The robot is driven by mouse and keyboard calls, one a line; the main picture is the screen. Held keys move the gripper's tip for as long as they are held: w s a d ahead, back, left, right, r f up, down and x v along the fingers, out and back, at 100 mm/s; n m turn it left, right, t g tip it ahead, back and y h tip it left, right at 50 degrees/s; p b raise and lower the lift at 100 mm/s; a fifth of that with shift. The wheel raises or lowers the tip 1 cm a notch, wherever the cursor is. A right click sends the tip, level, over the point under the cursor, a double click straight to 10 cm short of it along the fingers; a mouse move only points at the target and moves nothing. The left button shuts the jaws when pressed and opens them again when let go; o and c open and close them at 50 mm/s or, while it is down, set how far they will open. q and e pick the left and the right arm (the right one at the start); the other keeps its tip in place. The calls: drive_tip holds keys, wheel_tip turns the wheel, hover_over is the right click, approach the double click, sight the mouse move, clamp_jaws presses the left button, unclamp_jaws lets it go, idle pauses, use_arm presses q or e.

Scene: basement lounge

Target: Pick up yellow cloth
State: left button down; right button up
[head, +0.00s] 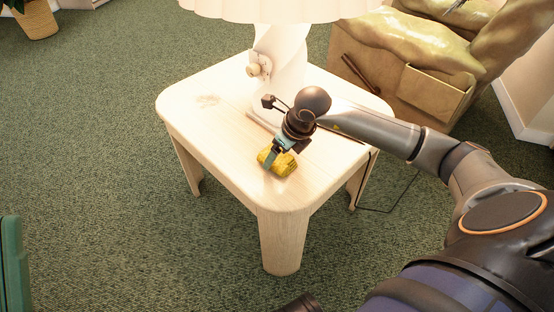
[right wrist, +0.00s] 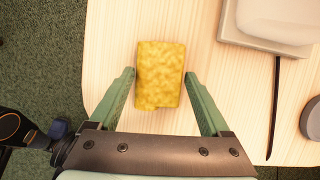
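The yellow cloth (head: 284,165) is a small folded, mottled bundle on the pale wooden table (head: 222,163), near its front edge. In the right wrist view the cloth (right wrist: 160,70) lies flat on the wood, between the two green fingers. My right gripper (right wrist: 159,76) is open, one fingertip on each side of the cloth, with narrow gaps showing. In the head view my right gripper (head: 271,157) reaches down at the cloth and hides part of it.
A white lamp (head: 285,55) stands on the table just behind my right gripper; its base (right wrist: 228,30) is right of the cloth. A dark cable runs over the table. A potted plant (head: 38,20) is far left. The green carpet is open at left.

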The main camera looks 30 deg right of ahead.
drive_tip(key=c, duration=0.8)
drive_tip(key=shift+c, duration=0.2)
drive_tip(key=shift+r, duration=0.1)
drive_tip(key=shift+r+p, duration=0.3)
drive_tip(key=shift+r, duration=0.3)
drive_tip(key=s+d+r+p, duration=0.1)
drive_tip(key=r, duration=0.1)
drive_tip(key=s+d+r+p, duration=0.1)
drive_tip(key=r, duration=0.1)
drive_tip(key=s+d+r, duration=0.1)
drive_tip(key=r, duration=0.2)
drive_tip(key=shift+p, duration=0.4)
drive_tip(key=s+d+r+p, duration=0.1)
drive_tip(key=s+d+r, duration=0.3)
drive_tip(key=s+d, duration=0.2)
drive_tip(key=shift+s+d+r, duration=0.15)
drive_tip(key=shift+s+r, duration=0.15)
drive_tip(key=shift+s, duration=0.45)
